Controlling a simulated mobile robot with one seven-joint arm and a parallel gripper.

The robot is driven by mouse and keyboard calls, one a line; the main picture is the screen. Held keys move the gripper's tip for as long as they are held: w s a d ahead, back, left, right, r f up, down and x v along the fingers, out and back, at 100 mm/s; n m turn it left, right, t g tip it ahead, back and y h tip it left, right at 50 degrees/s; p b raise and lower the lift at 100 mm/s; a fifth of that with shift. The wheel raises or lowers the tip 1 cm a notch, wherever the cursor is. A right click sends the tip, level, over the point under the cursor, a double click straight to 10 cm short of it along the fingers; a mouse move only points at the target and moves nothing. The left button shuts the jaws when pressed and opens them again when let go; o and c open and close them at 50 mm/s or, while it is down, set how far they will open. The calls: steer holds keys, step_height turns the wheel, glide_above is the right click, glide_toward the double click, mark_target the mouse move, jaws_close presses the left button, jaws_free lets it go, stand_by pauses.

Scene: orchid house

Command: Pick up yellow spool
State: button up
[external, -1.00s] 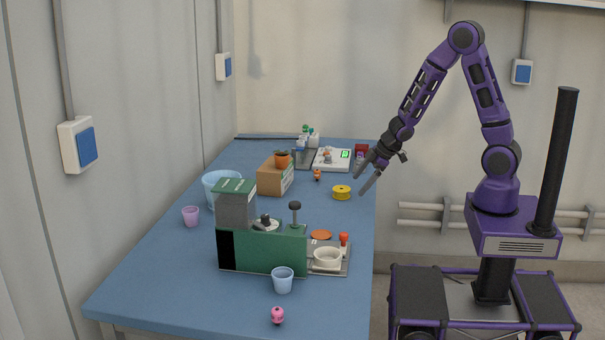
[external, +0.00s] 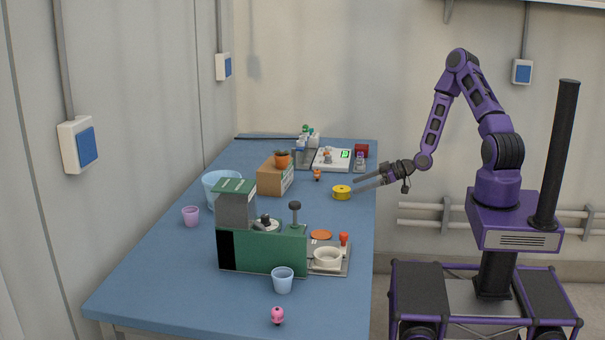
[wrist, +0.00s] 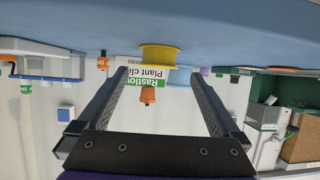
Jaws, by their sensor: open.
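The yellow spool (external: 341,192) stands on the blue table near its right edge. In the wrist view the yellow spool (wrist: 160,56) shows at the top centre, beyond and between my fingertips. My gripper (external: 357,185) is open and empty, reaching in low from the right with its fingers pointing at the spool. In the external view the fingertips are close beside the spool's right side; I cannot tell whether they touch it. The wrist view is upside down and shows both fingers of my gripper (wrist: 162,80) spread apart.
A cardboard box (external: 275,179) with an orange pot stands left of the spool. A small orange figure (external: 317,175) and a white scale (external: 332,159) are behind it. A green machine (external: 262,248) stands nearer the front. The table around the spool is clear.

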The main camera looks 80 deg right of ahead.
mark_target(337, 186)
steer(key=shift+w+f, duration=0.15)
steer(key=shift+w, duration=0.35)
steer(key=x, duration=0.6)
steer(key=shift+w, duration=0.25)
steer(key=c, duration=1.2)
